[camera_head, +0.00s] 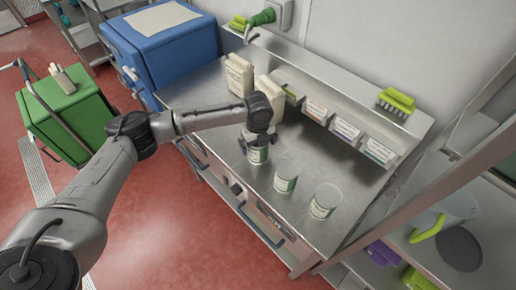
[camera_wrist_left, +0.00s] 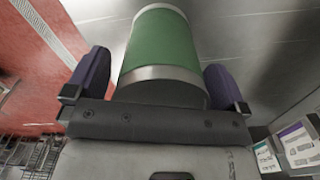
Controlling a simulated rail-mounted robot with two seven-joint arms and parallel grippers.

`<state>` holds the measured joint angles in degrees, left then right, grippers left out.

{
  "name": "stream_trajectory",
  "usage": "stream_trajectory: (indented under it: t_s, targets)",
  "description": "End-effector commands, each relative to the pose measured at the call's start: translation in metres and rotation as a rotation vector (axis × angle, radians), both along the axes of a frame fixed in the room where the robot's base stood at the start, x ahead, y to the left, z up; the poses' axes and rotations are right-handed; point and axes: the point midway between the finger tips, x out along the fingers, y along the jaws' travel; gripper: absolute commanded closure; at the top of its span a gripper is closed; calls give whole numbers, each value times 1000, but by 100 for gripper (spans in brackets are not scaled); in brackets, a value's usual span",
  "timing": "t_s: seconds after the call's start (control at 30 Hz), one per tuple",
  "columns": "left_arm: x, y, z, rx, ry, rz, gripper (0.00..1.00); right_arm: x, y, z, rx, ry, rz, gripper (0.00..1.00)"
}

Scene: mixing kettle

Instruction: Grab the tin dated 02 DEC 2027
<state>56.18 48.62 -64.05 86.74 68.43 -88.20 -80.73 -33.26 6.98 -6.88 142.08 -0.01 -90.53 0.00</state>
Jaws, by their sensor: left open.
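Three tins with white-and-green labels stand in a slanting row on the steel counter: a left tin (camera_head: 257,156), a middle tin (camera_head: 286,176) and a right tin (camera_head: 323,202). Their dates are too small to read. My left gripper (camera_head: 255,146) is at the left tin and partly hides it. In the left wrist view the open gripper (camera_wrist_left: 157,70) has one dark finger on each side of a tin's green band (camera_wrist_left: 160,45), with a visible gap on each side. No date shows on that side. My right gripper is not in view.
Two cream containers (camera_head: 239,75) (camera_head: 270,96) stand behind the gripper. Labelled bins (camera_head: 346,130) line the back under a shelf with a green brush (camera_head: 396,100). A blue cabinet (camera_head: 165,50) adjoins the counter's left end. Bare counter surrounds the right tin.

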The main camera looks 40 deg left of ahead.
Motion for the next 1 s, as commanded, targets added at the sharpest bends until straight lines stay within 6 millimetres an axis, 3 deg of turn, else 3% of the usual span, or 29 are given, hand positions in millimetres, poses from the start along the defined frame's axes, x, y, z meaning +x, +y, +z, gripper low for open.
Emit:
stream_trajectory:
  t_s: [0.23, 0.87, 1.0]
  targets:
    - [0, 0, -2, 0, -1, -1, 1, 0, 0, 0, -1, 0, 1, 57]
    - [0, 0, -2, -1, -1, 0, 61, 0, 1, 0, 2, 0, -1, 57]
    - [1, 0, -1, -1, -3, 0, 62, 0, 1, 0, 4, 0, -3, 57]
